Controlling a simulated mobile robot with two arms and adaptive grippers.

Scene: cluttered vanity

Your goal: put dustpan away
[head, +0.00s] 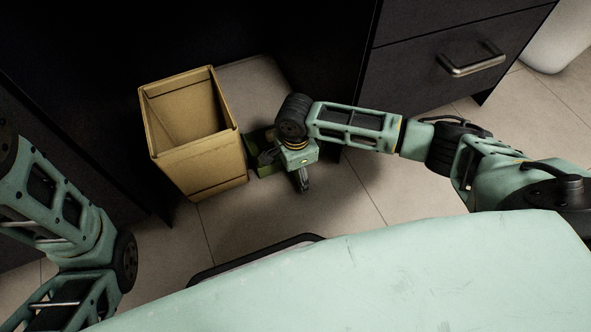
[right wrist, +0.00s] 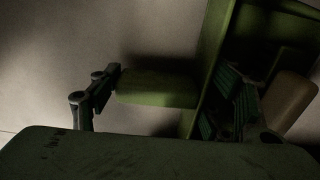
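The green dustpan (head: 264,158) lies on the floor just right of the tan bin, inside the dark vanity's recess. My right arm hides part of it in the head view. My right gripper (head: 303,183) points down beside the dustpan. In the right wrist view my right gripper (right wrist: 168,95) has its fingers wide apart. The dustpan's short green handle (right wrist: 155,88) shows between the fingers, with its end close to the left finger; I cannot tell whether they touch. The right finger overlaps the pan part. My left arm shows at the left, but its gripper is not in view.
The open-topped tan bin (head: 205,165) stands close left of the dustpan and looks empty. A dark drawer with a metal handle (head: 472,64) is at the upper right. A white rounded object (head: 560,42) stands at the far right. Tiled floor (head: 345,205) is clear in front.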

